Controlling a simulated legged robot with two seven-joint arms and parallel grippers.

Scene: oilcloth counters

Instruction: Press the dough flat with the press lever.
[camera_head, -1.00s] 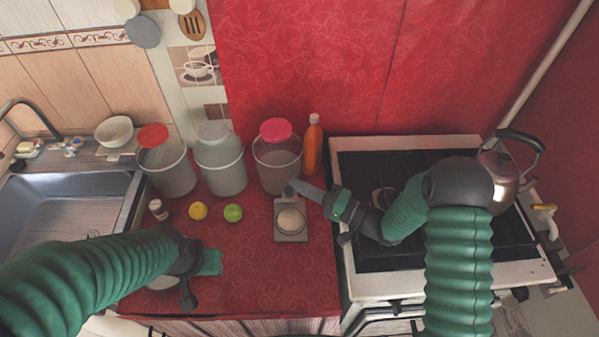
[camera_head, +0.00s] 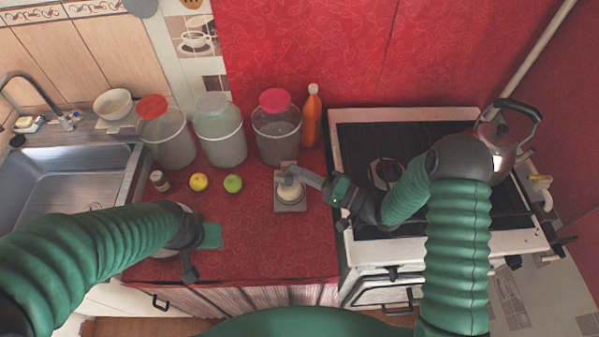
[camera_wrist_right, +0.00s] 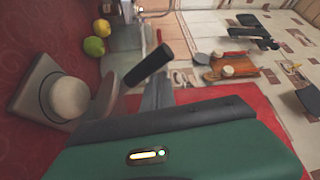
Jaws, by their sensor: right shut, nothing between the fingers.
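The press (camera_head: 290,207) is a small grey plate on the red counter, with pale round dough (camera_head: 289,192) on it. Both also show in the right wrist view, the plate (camera_wrist_right: 30,100) at the left with the dough (camera_wrist_right: 70,98) on it. My right gripper (camera_head: 296,172) is shut and empty, its grey fingers reaching over the far side of the press. A short black bar (camera_wrist_right: 148,63), seemingly the lever's handle, shows close to the fingers; contact is unclear. The lever is partly hidden. My left gripper (camera_head: 198,250) hangs over the counter's front left, its opening unclear.
Several lidded jars (camera_head: 220,145) and an orange bottle (camera_head: 311,118) stand behind. The stove (camera_head: 420,135) with a kettle (camera_head: 505,140) is right. The counter in front is clear.

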